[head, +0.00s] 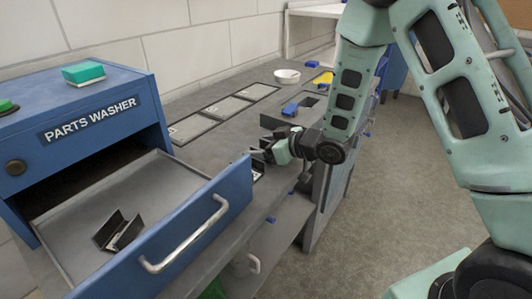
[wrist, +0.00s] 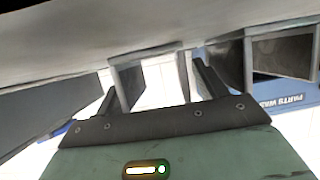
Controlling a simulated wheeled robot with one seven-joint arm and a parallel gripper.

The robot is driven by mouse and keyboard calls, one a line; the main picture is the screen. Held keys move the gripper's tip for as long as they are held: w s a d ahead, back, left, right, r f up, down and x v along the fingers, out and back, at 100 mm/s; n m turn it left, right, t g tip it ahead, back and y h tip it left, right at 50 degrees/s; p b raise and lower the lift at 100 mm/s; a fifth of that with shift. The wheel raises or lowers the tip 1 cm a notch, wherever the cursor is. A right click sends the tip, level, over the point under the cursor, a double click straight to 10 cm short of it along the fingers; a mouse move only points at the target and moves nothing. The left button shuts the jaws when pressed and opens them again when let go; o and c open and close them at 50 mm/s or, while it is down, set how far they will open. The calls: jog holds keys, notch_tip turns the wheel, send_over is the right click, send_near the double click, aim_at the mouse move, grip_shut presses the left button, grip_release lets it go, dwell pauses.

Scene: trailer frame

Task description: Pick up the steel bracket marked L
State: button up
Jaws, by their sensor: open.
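My gripper (head: 262,153) is low over the bench, just beyond the drawer's front panel. It is open, and its two dark fingers (wrist: 155,82) show in the wrist view. A dark upright plate with pale edges (wrist: 145,82) shows between the fingers, apparently part of a bracket; I cannot tell whether they touch it. In the head view a small dark piece with a pale patch (head: 258,169) is partly hidden beside the gripper. Another dark angled bracket (head: 118,232) lies in the open drawer. No L mark is readable on any of these.
A second dark plate (wrist: 282,55) stands right of the fingers in the wrist view. The blue parts washer (head: 100,122) has its drawer (head: 190,235) pulled out beside my gripper. Flat framed plates (head: 228,107), a white bowl (head: 287,76) and blue pieces (head: 290,109) are on the bench.

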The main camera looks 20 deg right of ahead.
jog(key=shift+w+a+f, duration=0.1)
jog(key=shift+w+a, duration=0.05)
jog(key=c, duration=1.3)
